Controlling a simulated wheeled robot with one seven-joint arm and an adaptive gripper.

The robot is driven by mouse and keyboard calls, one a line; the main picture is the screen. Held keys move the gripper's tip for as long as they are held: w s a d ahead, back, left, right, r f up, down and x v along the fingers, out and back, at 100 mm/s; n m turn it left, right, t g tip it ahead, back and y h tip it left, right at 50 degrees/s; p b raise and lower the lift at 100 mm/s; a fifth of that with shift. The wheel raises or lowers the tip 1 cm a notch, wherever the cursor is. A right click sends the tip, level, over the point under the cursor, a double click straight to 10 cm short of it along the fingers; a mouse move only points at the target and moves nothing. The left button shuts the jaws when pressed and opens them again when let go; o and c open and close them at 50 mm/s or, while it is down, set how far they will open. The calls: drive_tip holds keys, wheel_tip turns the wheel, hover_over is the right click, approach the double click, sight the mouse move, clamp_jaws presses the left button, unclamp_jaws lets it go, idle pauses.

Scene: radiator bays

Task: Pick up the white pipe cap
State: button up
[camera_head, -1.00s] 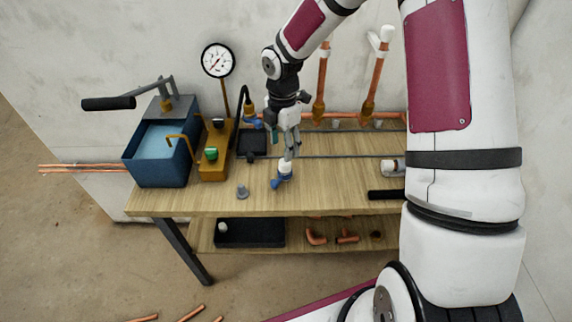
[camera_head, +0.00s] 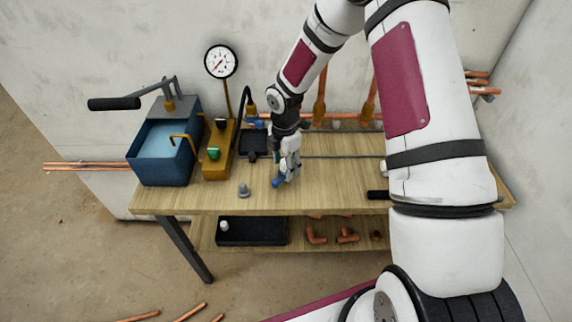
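My gripper (camera_head: 290,174) is low over the middle of the workbench top (camera_head: 330,190). It is at a small blue and white piece (camera_head: 278,182), whose white part is mostly hidden by the fingers. I cannot tell whether the fingers are closed on it, or whether it is the white pipe cap. A small white cap-like piece (camera_head: 224,225) also sits in the black tray (camera_head: 262,234) on the lower shelf, well below my gripper.
A blue water tank (camera_head: 160,155) with a lever pump and a brass block with a gauge (camera_head: 221,61) stand at the left. A small grey fitting (camera_head: 243,190) is left of my gripper. Copper elbows (camera_head: 316,236) lie on the lower shelf. Copper pipes run along the wall behind.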

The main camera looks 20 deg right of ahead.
drive_tip(key=c, duration=1)
drive_tip(key=shift+r, duration=0.15)
